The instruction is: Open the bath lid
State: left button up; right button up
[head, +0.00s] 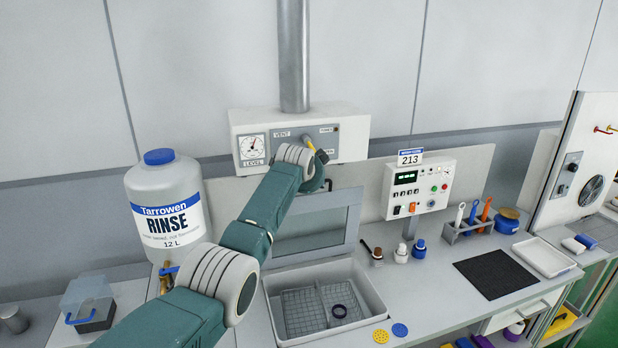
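The bath (374,308) is a light grey open tub on the bench with wire baskets inside. Its lid (350,228), a grey frame with a clear window, stands raised at the bath's back edge, so the bath is uncovered. My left arm reaches across from the lower left and hides the lid's left part. My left gripper (328,184) is mostly hidden behind my wrist, by the lid's top edge; only a small dark part shows. I cannot tell whether it touches the lid or how its fingers stand. My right gripper is not in view.
A vent box (352,138) with a gauge and yellow lever is close behind my wrist. A rinse bottle (165,205) stands left. A control panel (420,187), small bottles (401,253), a black mat (497,274) and a white tray (543,257) are right.

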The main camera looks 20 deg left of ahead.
pick_arm(q)
jog(key=v, duration=1.1)
jog(key=shift+d, duration=0.15)
